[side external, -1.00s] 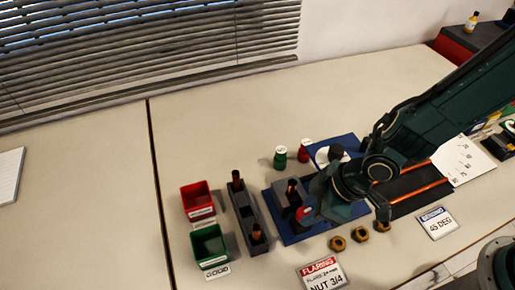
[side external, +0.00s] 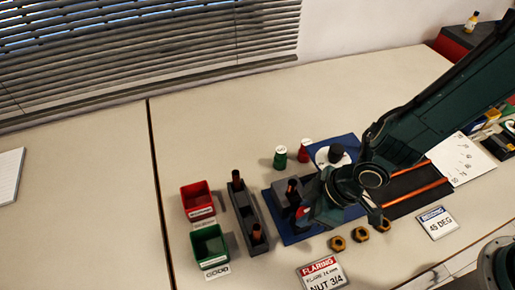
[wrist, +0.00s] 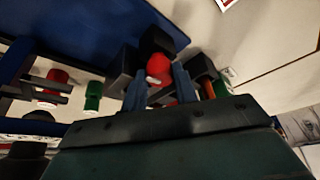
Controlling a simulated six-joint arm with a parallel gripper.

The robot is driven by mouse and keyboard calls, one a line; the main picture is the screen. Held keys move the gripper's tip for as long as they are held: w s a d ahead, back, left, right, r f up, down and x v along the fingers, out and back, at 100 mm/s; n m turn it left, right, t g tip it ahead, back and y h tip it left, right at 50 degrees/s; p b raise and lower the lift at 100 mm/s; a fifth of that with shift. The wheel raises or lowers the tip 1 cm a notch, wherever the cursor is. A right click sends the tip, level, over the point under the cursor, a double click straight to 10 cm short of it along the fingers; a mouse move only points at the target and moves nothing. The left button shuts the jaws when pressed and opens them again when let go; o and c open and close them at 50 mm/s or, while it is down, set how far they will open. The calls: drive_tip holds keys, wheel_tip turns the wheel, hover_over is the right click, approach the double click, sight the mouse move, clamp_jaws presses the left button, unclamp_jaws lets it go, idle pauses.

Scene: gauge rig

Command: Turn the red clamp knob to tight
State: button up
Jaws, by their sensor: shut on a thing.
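The red clamp knob (wrist: 160,70) is on the dark clamp block, between my gripper's fingers in the wrist view. In the side view a small part of the red knob (side external: 302,211) shows beside the dark clamp block (side external: 281,193) on the blue base plate (side external: 288,236). My gripper (wrist: 158,88) is shut on the knob, with one blue-grey finger on each side. In the side view my gripper (side external: 308,212) hides most of the knob. The knob's turn angle cannot be read.
A grey rack (side external: 247,220) with copper pieces stands left of the clamp, beside a red bin (side external: 197,199) and a green bin (side external: 209,245). Several brass nuts (side external: 360,234) lie in front. Green (side external: 280,158) and red (side external: 305,150) bottles stand behind.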

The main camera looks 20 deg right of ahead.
drive_tip(key=shift+m, duration=0.8)
drive_tip(key=shift+t, duration=0.3)
drive_tip(key=o, duration=0.7)
drive_tip(key=shift+r, duration=0.1)
drive_tip(key=v, duration=1.3)
drive_tip(key=shift+a+r, duration=0.2)
drive_tip(key=shift+r, duration=0.2)
